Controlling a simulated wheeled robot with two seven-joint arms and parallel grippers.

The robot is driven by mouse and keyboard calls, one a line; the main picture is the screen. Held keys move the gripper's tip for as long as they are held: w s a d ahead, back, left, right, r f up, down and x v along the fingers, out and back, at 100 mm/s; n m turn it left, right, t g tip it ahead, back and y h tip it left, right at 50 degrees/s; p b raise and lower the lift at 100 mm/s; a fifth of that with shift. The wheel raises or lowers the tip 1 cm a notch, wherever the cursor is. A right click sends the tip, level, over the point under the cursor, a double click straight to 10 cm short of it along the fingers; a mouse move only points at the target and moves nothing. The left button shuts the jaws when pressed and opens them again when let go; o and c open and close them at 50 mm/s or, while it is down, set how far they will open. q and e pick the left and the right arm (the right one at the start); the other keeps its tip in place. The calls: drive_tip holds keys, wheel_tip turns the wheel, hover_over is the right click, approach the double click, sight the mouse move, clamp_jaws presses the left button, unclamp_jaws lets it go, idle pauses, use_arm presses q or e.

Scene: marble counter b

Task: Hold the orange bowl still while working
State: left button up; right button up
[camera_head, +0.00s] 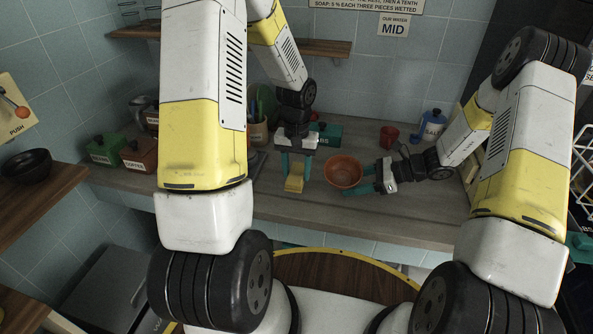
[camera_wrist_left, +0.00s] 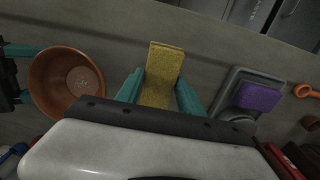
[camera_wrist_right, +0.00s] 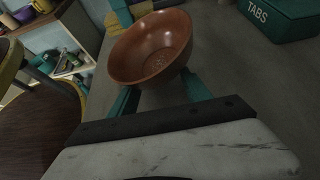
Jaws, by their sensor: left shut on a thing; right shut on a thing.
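The orange bowl (camera_head: 343,172) stands upright on the counter in the head view. My right gripper (camera_head: 371,180) is shut on its right side; the bowl fills the space between the teal fingers in the right wrist view (camera_wrist_right: 150,50). Small pale specks show on the bowl's inside bottom. My left gripper (camera_head: 295,172) is shut on a yellow sponge (camera_head: 294,185), left of the bowl and apart from it. In the left wrist view the yellow sponge (camera_wrist_left: 162,75) sticks out between the fingers, and the bowl (camera_wrist_left: 52,85) is at the left.
A purple sponge (camera_wrist_left: 258,97) lies in a grey tray (camera_wrist_left: 224,100). Green and brown canisters (camera_head: 138,155) stand at the left. The counter in front of the bowl is clear.

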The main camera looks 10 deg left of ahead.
clamp_jaws()
drive_tip(key=o, duration=0.9)
unclamp_jaws()
drive_tip(key=shift+c, duration=0.2)
